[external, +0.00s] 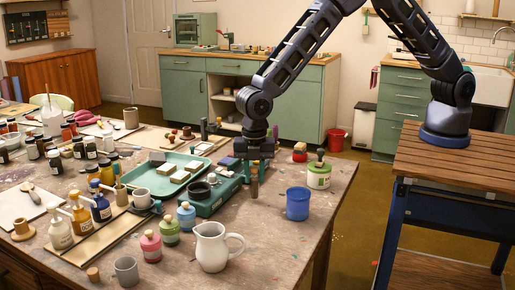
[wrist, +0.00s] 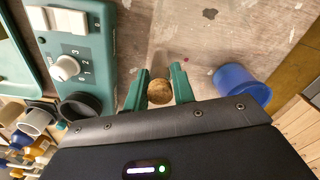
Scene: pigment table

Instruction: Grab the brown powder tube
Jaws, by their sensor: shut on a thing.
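The brown powder tube (external: 254,188) stands near the table's front right part, slim and upright, directly below my gripper (external: 255,164). In the wrist view its round cork-like top (wrist: 160,92) sits between the two green fingers of my gripper (wrist: 160,86). The fingers are shut on the tube, one on each side. The fingers and the wrist hide part of the tube. I cannot tell whether its bottom touches the table.
A teal scale-like device (external: 212,196) with a dark bowl stands close left. A blue cup (external: 297,204) stands right, and a green-labelled jar (external: 319,175) behind it. A white pitcher (external: 212,248) stands in front. Bare tabletop (external: 262,222) lies between pitcher and cup.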

